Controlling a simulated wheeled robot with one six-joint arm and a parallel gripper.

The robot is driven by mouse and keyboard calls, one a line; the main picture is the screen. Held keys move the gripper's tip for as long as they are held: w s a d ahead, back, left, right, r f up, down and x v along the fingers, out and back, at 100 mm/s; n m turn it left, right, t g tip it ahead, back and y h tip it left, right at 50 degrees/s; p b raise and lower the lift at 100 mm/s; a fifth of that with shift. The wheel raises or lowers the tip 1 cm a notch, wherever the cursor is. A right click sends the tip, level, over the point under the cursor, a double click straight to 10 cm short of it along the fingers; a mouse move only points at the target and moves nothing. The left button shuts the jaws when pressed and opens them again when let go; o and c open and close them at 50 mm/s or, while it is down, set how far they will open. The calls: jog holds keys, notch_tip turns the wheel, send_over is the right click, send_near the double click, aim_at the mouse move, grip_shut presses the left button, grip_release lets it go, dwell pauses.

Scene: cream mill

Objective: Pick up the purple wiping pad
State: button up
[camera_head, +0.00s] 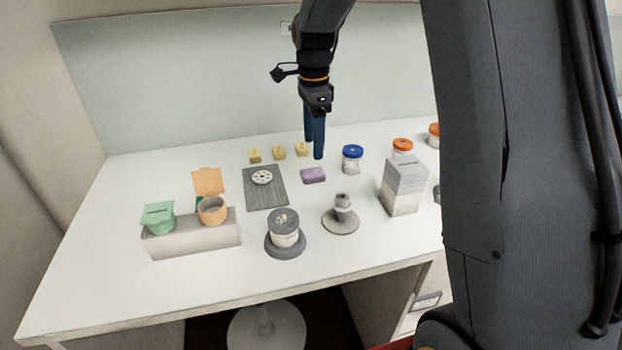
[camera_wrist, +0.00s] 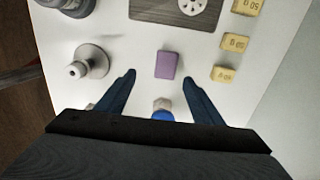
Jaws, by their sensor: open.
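The purple wiping pad (camera_head: 313,175) lies flat on the white table, between the dark mat and the blue-lidded jar. In the wrist view the purple pad (camera_wrist: 167,64) is ahead of the fingertips, roughly centred between them. My gripper (camera_head: 314,150) points down above the table, just behind the pad in the head view. In the wrist view its two blue fingers (camera_wrist: 158,76) are spread apart with nothing between the tips. The pad is fully visible and not touched.
A blue-lidded jar (camera_head: 352,159) stands right of the pad. Several yellow blocks (camera_head: 278,152) stand behind. A dark mat (camera_head: 265,197) bears a white holed disc (camera_head: 262,177). A grey stand with a knob (camera_head: 341,215) and a grey-white box (camera_head: 403,184) stand in front. Clear table surrounds the pad.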

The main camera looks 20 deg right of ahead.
aim_at(313, 172)
jog(key=shift+w+f+b, duration=0.35)
jog(key=shift+f, duration=0.25)
jog(key=shift+w+f+b, duration=0.3)
jog(key=shift+f, duration=0.3)
jog(key=shift+d+f+p, duration=0.2)
jog(key=shift+f+p, duration=1.2)
jog(key=shift+f, duration=2.35)
jog(key=c, duration=1.1)
jog(key=shift+w+r, duration=0.1)
jog(key=shift+r, duration=0.05)
notch_tip(313, 172, up, 10)
jog(key=b, duration=0.2)
jog(key=shift+b, duration=0.35)
